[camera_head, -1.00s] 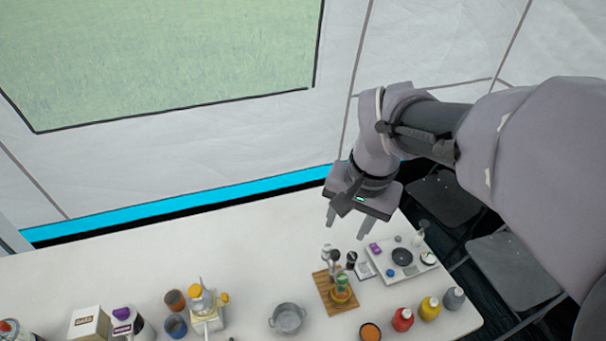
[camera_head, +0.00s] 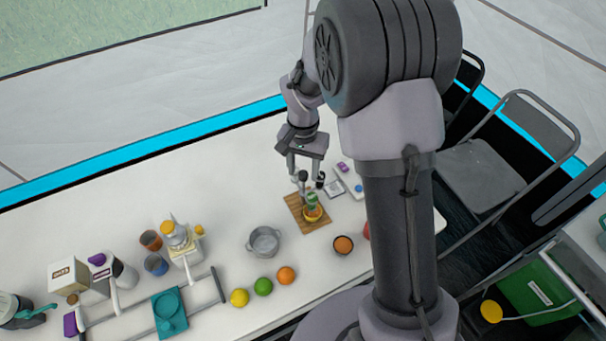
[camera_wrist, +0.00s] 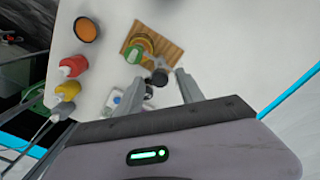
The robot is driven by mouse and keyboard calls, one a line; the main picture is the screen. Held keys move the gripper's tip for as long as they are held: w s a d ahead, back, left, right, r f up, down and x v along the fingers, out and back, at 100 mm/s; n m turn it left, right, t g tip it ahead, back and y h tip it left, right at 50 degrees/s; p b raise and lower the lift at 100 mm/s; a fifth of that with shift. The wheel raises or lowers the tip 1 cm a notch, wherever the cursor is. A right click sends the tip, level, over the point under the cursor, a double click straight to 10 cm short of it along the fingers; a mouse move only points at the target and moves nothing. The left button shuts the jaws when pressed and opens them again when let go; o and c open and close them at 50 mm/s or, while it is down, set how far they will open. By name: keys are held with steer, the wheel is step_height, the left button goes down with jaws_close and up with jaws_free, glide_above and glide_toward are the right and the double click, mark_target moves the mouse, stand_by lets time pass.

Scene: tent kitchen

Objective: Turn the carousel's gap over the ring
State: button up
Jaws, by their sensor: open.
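My gripper (camera_head: 304,178) is open, pointing down above the table beside the wooden board (camera_head: 297,213). A green-topped item with a yellow-orange lower part (camera_head: 313,210) stands on the board and also shows in the wrist view (camera_wrist: 136,52). A small grey-topped item (camera_wrist: 160,77) shows between my fingers in the wrist view. My fingers seem to hold nothing. I cannot pick out with certainty which thing is the carousel; no gap or ring can be made out at this size.
A grey pot (camera_head: 264,242) and an orange-filled bowl (camera_head: 343,244) stand near the board. A white tray (camera_head: 347,178) lies to its right, partly behind my arm. Fruit, cups, a juicer-like stand (camera_head: 182,243) and a teal item (camera_head: 170,312) lie left. Table is clear at back left.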

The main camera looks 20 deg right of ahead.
steer(key=shift+f, duration=0.45)
jaws_close()
